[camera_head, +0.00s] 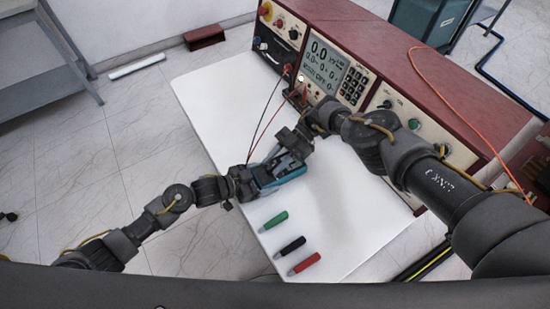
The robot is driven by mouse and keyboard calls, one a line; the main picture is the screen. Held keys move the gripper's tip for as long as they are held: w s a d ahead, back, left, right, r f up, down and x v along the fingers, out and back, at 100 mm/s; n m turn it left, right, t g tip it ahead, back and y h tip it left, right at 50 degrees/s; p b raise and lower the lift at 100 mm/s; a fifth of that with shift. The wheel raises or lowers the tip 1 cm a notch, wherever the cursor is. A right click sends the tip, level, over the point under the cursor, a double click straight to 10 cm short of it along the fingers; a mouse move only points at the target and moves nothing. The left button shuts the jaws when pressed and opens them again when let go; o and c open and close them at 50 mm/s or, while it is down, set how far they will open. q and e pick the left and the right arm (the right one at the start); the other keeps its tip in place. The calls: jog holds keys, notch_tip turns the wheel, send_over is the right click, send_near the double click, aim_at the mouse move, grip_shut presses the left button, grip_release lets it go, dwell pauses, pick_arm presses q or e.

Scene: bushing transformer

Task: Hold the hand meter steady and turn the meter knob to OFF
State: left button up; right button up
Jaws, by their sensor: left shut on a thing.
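The hand meter (287,175), a small dark and light blue device, is on the white table near its middle. My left gripper (262,177) is shut on the meter from its left side. My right gripper (303,136) hangs over the upper part of the meter, its fingers pointing down and left. Its jaws are too small and dark to tell open from shut. The meter knob is hidden under the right gripper or too small to make out, so its setting cannot be read.
A large red test console (405,95) with a display stands along the back. A black and a red lead (270,122) run from it to the meter. Green (273,221), black (291,246) and red (305,264) probes lie in front. The white table (205,95) is clear at upper left.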

notch_tip(320, 180, up, 10)
dwell(0.6)
notch_tip(320, 180, up, 5)
jog(key=t+h, duration=0.3)
jog(key=h, duration=0.1)
send_over(275, 163)
jog(key=w, duration=0.1)
jog(key=f+t+h, duration=0.1)
jog(key=f, duration=0.3)
jog(key=s+f+t+h, duration=0.1)
jog(key=f, duration=0.4)
jog(key=f+t, duration=0.1)
jog(key=f, duration=0.4)
jog(key=shift+s+a+h, duration=0.15)
jog(key=shift+s+h, duration=0.1)
jog(key=shift+h, duration=0.15)
